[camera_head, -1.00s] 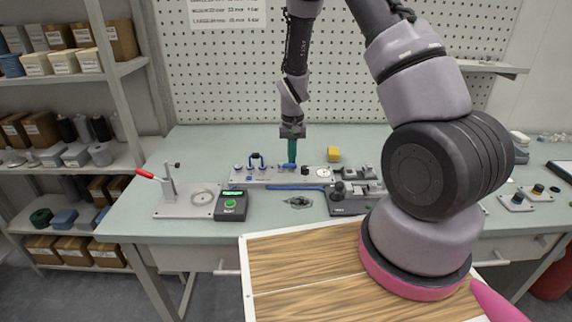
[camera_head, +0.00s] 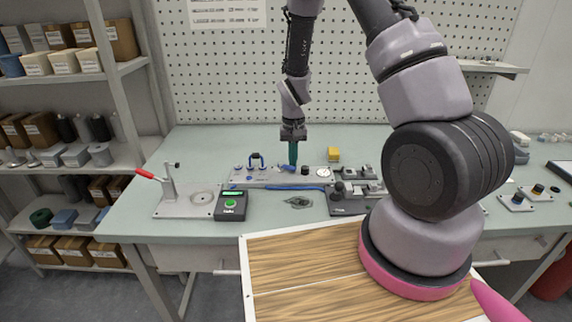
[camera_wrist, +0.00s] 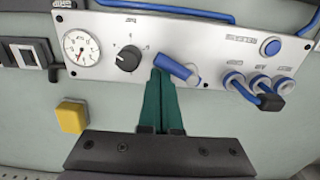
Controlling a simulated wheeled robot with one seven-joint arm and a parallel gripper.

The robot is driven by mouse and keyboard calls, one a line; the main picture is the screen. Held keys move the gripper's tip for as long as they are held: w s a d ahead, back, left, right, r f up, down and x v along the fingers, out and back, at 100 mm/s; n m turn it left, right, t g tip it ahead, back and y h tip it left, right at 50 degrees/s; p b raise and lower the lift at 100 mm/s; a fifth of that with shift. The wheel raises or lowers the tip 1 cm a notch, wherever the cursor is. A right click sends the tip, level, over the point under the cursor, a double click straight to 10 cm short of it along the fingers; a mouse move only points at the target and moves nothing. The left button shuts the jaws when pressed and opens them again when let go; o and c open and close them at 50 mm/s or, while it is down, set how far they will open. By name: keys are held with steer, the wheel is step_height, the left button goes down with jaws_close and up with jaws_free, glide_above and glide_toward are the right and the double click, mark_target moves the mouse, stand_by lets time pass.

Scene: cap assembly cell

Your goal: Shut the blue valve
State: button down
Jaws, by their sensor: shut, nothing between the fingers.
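The blue valve's lever (camera_wrist: 174,66) lies slanted on the silver panel in the wrist view, its free end at the upper left and its pivot end at the lower right. It is small in the head view (camera_head: 287,167). My gripper (camera_wrist: 160,76) points at the panel with its two green fingers closed together and empty. The fingertips are right beside the lever's free end; I cannot tell if they touch it. In the head view my gripper (camera_head: 293,163) reaches down over the panel, just right of the lever.
The panel (camera_wrist: 110,50) also carries a black knob (camera_wrist: 129,59), a white gauge (camera_wrist: 81,46), a blue button (camera_wrist: 271,47) and blue hose plugs (camera_wrist: 259,84). A yellow block (camera_wrist: 72,115) sits nearby. A red-handled press (camera_head: 168,185) and a green-button box (camera_head: 230,205) stand left on the table.

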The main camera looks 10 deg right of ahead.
mark_target(290, 175)
steer(key=shift+s, duration=0.15)
steer(key=shift+s+a, duration=0.1)
steer(key=shift+s, duration=0.35)
steer(key=shift+s+a, duration=0.2)
steer(key=shift+s, duration=0.1)
stand_by(0.4)
steer(key=shift+s+a, duration=0.35)
steer(key=shift+s, duration=0.1)
steer(key=shift+a, duration=0.1)
